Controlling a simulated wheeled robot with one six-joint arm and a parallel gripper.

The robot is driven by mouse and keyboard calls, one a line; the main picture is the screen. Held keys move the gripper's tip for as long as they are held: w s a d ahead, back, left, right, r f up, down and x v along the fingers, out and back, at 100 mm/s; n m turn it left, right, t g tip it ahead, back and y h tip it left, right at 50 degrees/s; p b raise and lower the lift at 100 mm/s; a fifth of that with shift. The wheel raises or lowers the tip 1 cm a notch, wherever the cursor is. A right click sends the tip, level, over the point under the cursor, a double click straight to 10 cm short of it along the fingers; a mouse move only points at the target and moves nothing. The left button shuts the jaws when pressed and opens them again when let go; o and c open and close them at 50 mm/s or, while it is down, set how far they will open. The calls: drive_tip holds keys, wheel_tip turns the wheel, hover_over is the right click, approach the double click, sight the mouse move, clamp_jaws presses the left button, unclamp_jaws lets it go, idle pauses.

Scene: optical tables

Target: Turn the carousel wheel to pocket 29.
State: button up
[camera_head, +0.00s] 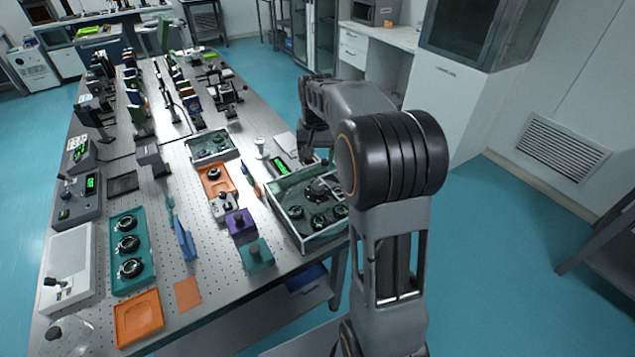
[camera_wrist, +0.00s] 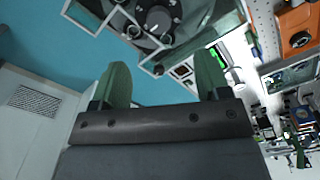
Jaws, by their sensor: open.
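The carousel wheel (camera_head: 318,187) sits in a pale open-topped box (camera_head: 303,240) at the table's right front corner. It has a dark central hub with several dark ring-shaped pockets around it. The wheel also shows at the top of the wrist view (camera_wrist: 158,18), partly cut off. A small unit with a green display (camera_head: 283,167) stands beside the box; its number is too small to read. My gripper (camera_wrist: 162,70) is open and empty, with two green fingers apart from the wheel. In the head view my arm hides the box's right side and most of the gripper.
Left of the box are an orange tray (camera_head: 215,180), a purple block (camera_head: 240,222) and a teal block (camera_head: 256,255). A teal tray (camera_head: 147,270) holds ringed optics. Optical mounts crowd the far table. Open floor lies to the right.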

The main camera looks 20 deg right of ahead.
sight(318, 186)
drive_tip(key=f, duration=0.4)
drive_tip(key=w+f+p, duration=0.1)
drive_tip(key=f, duration=0.4)
drive_tip(key=d+f+p, duration=0.1)
drive_tip(key=f, duration=0.4)
drive_tip(key=shift+w+f, duration=0.15)
drive_tip(key=shift+w, duration=0.05)
drive_tip(key=shift+c, duration=0.4)
drive_tip(key=c, duration=1.2)
drive_tip(key=shift+d+m, duration=0.1)
drive_tip(key=shift+m, duration=0.2)
